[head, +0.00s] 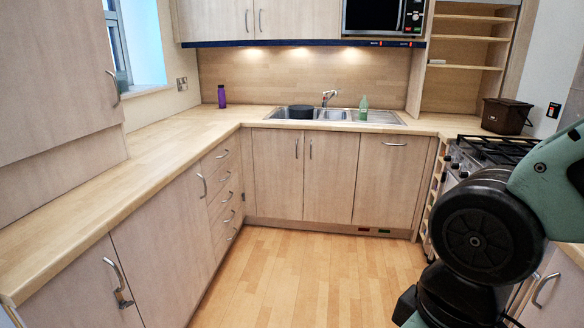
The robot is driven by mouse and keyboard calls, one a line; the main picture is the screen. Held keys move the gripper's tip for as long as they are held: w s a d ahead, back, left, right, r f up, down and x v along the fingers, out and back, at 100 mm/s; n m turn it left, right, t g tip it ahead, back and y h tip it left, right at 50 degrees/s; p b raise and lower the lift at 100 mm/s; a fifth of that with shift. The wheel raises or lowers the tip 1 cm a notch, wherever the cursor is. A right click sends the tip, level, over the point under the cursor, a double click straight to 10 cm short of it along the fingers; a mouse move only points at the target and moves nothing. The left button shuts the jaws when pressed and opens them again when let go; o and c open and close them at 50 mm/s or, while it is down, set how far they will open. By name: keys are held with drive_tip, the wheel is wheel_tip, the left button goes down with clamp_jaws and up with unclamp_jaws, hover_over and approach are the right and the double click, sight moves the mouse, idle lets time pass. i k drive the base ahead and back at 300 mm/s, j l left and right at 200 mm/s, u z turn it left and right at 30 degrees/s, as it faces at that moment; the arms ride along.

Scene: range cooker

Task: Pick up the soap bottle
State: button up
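A small light green bottle (363,108), which looks like the soap bottle, stands upright at the right part of the sink (385,117) on the back counter. It is far off and small in the head view, so its exact footing is hard to tell. A dark purple bottle (221,97) stands upright on the counter left of the sink. Part of my arm shows at the lower right. My gripper is not in the picture, so its place relative to the bottles cannot be seen.
A black round pot (300,112) sits at the sink's left, beside the tap (328,97). A dark brown bin (506,116) stands on the right counter behind the gas hob (490,148). The wooden floor (308,270) between the cabinets is clear. The left counter (150,160) is bare.

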sight(363, 105)
drive_tip(key=i, duration=0.85)
drive_tip(key=i+u, duration=0.1)
drive_tip(key=i, duration=0.75)
drive_tip(key=i+l, duration=0.15)
drive_tip(key=i, duration=0.7)
drive_tip(key=i+l, duration=0.1)
drive_tip(key=i, duration=0.75)
drive_tip(key=z, duration=0.65)
